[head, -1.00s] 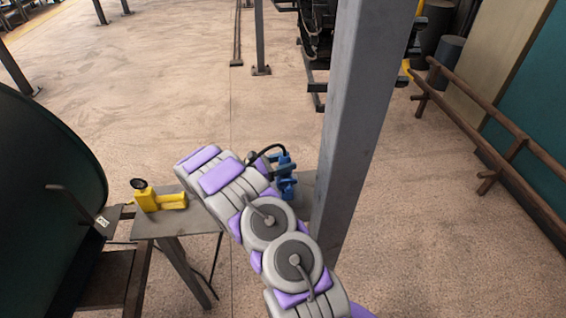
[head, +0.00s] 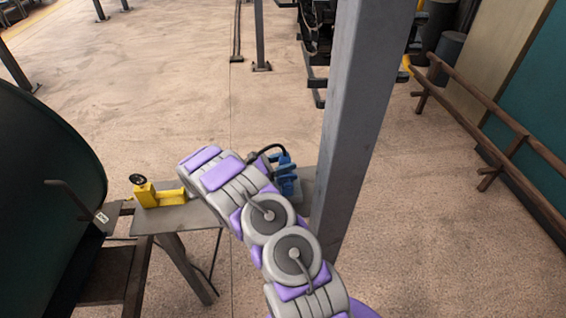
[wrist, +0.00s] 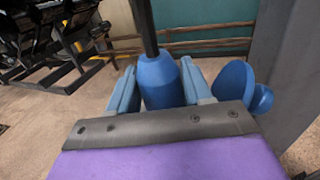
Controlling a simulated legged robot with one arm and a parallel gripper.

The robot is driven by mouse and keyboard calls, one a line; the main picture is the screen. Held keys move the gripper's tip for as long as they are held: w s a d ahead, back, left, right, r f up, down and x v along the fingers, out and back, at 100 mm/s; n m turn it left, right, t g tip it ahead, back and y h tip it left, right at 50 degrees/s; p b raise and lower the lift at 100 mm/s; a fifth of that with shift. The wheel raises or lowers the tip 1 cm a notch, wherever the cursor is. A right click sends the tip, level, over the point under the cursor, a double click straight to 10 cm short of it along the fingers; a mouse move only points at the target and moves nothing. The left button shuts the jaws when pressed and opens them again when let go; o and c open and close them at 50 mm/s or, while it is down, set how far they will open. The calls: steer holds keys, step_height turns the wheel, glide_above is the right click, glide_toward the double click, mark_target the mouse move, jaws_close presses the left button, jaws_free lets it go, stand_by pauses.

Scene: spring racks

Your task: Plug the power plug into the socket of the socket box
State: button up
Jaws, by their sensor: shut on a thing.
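In the wrist view, my gripper (wrist: 158,68) is shut on the power plug (wrist: 165,85), a blue rounded body. Its black cable rises from its top. In the head view, the arm hides much of the gripper, and the black cable (head: 262,152) curves over to blue parts (head: 285,172) beside the grey post. I cannot separate plug from socket box among these blue parts. A blue round piece (wrist: 235,85) stands just right of the fingers in the wrist view, apparently part of the socket box. The plug's pins and the socket opening are hidden.
A yellow tool (head: 160,194) with a black round top stands on the grey bench (head: 180,216), left of my arm. A grey steel post (head: 362,120) rises close to the right of the blue parts. A wooden rail (head: 490,110) runs along the right. The floor behind is open.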

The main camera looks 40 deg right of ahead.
steer(key=shift+f, duration=0.65)
steer(key=o, duration=1.2)
steer(key=p+v, duration=0.1)
steer(key=v, duration=1.5)
steer(key=shift+w+a+r+p, duration=0.15)
steer(key=shift+w+a+p, duration=0.1)
steer(key=shift+a+p, duration=0.1)
